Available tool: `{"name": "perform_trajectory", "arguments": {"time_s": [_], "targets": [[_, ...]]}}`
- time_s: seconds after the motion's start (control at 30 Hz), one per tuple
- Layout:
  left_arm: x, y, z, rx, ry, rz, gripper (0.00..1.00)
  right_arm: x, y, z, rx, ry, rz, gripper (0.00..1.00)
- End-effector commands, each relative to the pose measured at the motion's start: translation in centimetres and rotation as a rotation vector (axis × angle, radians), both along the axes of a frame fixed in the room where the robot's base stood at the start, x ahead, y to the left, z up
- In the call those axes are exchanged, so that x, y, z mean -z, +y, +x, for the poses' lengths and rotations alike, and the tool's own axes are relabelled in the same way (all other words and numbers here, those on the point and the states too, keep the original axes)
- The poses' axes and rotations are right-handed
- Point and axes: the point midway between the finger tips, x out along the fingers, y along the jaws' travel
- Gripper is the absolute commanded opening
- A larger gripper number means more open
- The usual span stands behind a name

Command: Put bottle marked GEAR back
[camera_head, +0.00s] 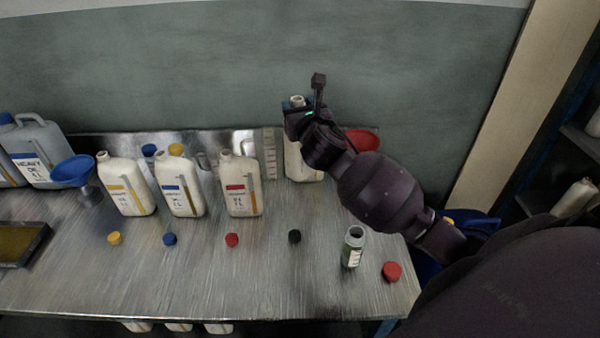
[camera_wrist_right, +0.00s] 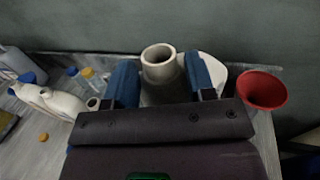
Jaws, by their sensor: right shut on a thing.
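My right gripper (camera_head: 300,112) is shut on a white bottle (camera_head: 303,164) at the back right of the metal table. The bottle stands upright in line with the other white bottles, and its neck is open. I cannot tell whether its base touches the table. Its label is hidden by my arm, so I cannot read GEAR on it. In the right wrist view the blue-padded fingers (camera_wrist_right: 161,88) lie on either side of the bottle (camera_wrist_right: 160,66) just below its neck. My left gripper is not in view.
White bottles with yellow (camera_head: 127,186), blue (camera_head: 181,185) and red labels (camera_head: 241,184) stand to the left. Loose caps, including a black cap (camera_head: 294,236), lie in front. A red funnel (camera_wrist_right: 262,90) is right of the held bottle.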

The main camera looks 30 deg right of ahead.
Motion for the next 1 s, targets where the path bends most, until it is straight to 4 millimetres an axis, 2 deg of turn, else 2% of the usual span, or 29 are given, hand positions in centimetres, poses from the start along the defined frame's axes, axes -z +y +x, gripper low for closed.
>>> {"name": "perform_trajectory", "arguments": {"time_s": [0.1, 0.4, 0.53, 0.77, 1.0], "targets": [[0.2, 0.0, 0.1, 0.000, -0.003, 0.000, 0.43, 2.7, 0.0, 0.0, 0.001, 0.000, 0.002, 0.00], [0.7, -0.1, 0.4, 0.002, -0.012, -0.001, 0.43, 8.8, 0.1, 0.0, 0.000, -0.001, 0.002, 0.00], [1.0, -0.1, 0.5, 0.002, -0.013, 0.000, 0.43, 10.5, 0.1, 0.0, 0.000, -0.002, -0.001, 0.00], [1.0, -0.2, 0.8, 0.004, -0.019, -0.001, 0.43, 11.8, 0.0, 0.0, 0.000, -0.003, -0.001, 0.00], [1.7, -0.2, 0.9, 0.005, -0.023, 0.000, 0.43, 15.0, 0.1, 0.0, 0.000, -0.002, 0.000, 0.00]]}}
